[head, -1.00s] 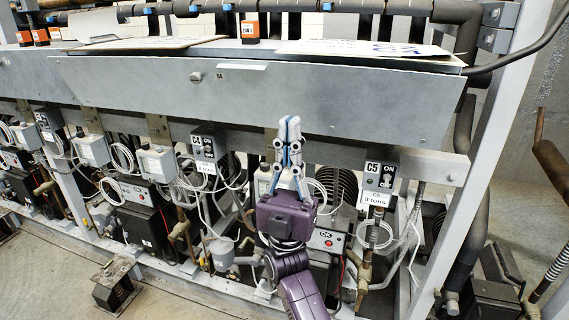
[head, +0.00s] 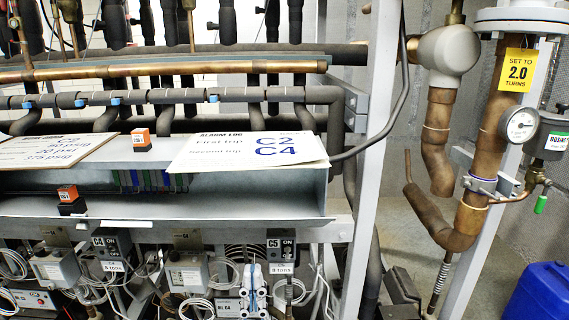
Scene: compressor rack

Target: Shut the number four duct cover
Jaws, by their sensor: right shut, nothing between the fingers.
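The long grey duct under the papers stands open at the front. Coloured wires (head: 155,181) show inside it. A flat grey panel (head: 225,206) runs forward from the wires, with a small white label (head: 127,224) along its front edge. I cannot tell whether this panel is the lowered cover or the duct floor, and I read no number on it. My right gripper (head: 255,278) is low in the head view, its blue and white fingers shut and empty, below the duct and left of the C5 switch box (head: 281,245). My left gripper is not in view.
An alarm log sheet (head: 255,150) and an orange-topped relay (head: 141,141) lie on top of the duct. Another relay (head: 70,200) stands at the opening. The C4 switch box (head: 113,243) hangs below. Copper pipes and a gauge (head: 520,124) stand at right.

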